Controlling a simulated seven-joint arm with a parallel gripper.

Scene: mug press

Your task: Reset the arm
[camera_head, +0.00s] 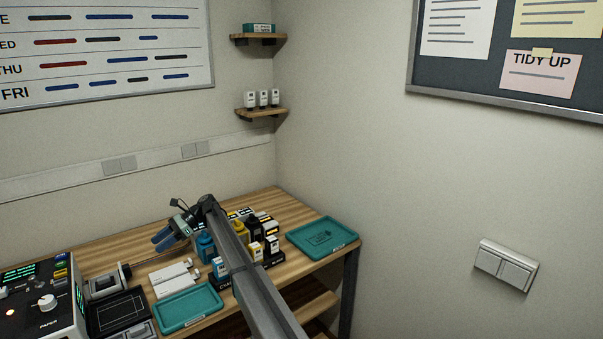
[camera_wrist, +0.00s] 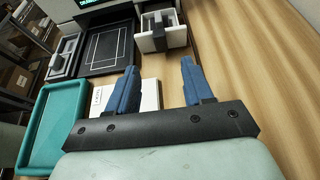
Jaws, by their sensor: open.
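My gripper (camera_head: 165,239) is above the wooden table (camera_head: 262,201), left of several ink bottles in the head view. Its two blue fingers show in the wrist view (camera_wrist: 156,88), spread apart with nothing between them. My arm reaches in from the lower right of the head view and hides part of the table. Below the fingers in the wrist view lies a white box (camera_wrist: 150,96), partly hidden by the left finger.
The press machine (camera_head: 45,300) stands at the left, beside a black plate (camera_head: 120,312). A teal tray (camera_head: 188,307) lies at the front and another teal tray (camera_head: 322,237) at the right. Blue (camera_head: 205,247) and yellow (camera_head: 240,240) bottles stand close by my arm. Bare wood lies behind.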

